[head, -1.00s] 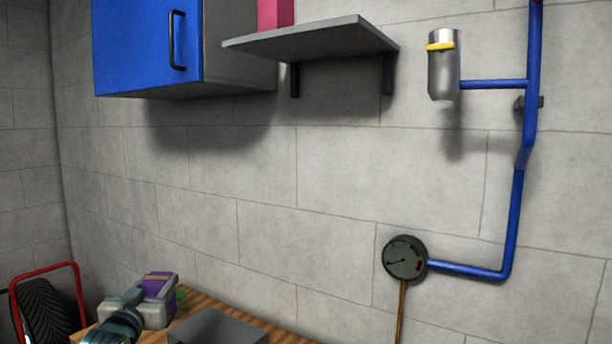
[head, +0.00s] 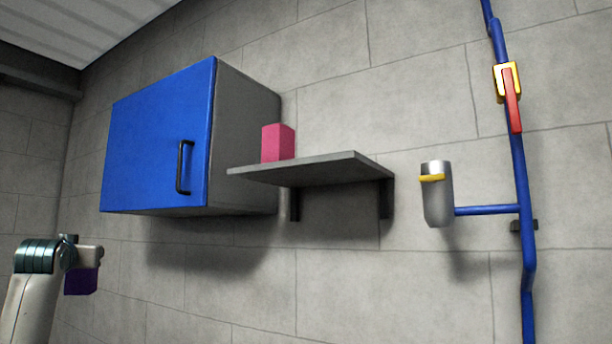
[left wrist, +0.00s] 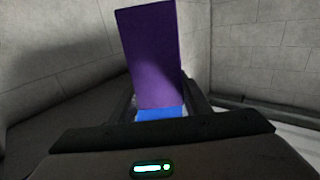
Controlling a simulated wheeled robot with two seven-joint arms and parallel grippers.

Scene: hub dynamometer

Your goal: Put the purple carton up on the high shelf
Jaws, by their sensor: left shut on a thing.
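The purple carton (head: 80,282) shows in part at the lower left of the head view, below the end of my left arm. In the left wrist view the carton (left wrist: 150,55) stands up between the fingers of my left gripper (left wrist: 160,112), which is shut on it. The high shelf (head: 318,169) is a grey wall board on dark brackets, right of and higher in the picture than the carton. My left gripper's fingers are mostly hidden in the head view. My right gripper is not in view.
A pink box (head: 277,143) stands on the shelf's left part; its right part is bare. A blue cabinet (head: 160,140) hangs just left of the shelf. A metal canister (head: 437,195), blue pipe (head: 524,220) and red-handled valve (head: 511,97) are to the right.

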